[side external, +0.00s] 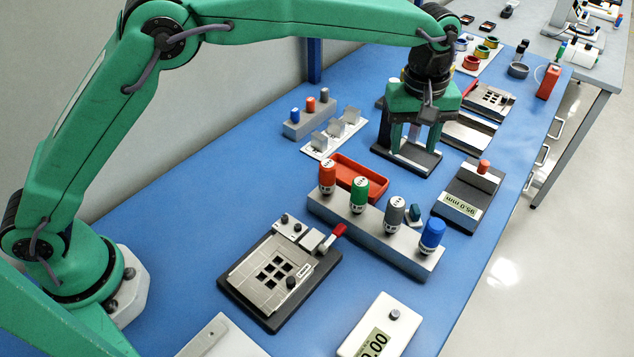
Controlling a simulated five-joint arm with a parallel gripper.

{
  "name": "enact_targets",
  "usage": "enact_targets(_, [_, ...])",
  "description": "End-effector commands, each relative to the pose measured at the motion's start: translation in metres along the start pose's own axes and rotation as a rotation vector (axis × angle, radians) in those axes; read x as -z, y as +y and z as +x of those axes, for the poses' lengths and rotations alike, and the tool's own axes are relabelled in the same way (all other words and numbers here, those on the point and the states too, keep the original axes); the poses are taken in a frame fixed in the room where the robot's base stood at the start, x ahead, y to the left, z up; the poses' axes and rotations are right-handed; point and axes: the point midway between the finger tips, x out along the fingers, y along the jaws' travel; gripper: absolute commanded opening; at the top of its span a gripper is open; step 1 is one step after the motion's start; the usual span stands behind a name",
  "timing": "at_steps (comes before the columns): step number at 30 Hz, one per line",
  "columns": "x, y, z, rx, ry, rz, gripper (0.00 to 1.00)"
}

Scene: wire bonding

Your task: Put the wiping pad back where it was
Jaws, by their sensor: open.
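My gripper (414,148) is at the upper middle of the side external view, pointing down with its two green fingers apart. I see nothing held between them. Below and behind the fingers lies a black-framed plate with a pale surface (417,156); I cannot tell whether the fingers touch it. A small dark teal block (414,213) sits behind the bottle rack, partly hidden by it. It may be the wiping pad, but I cannot tell for sure.
A grey fixture with square openings (275,270) is at front left. A display unit with an orange knob (468,190) stands right. Blue bench shows between items.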

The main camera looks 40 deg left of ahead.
Motion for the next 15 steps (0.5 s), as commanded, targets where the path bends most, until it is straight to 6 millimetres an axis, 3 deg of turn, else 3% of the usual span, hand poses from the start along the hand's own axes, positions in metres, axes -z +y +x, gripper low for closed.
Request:
enact_targets(6, [0.026, -0.044, -0.048, -0.052, 0.026, 0.081, 0.48])
enact_targets(15, [0.047, -0.116, -0.097, -0.108, 0.077, 0.2, 0.48])
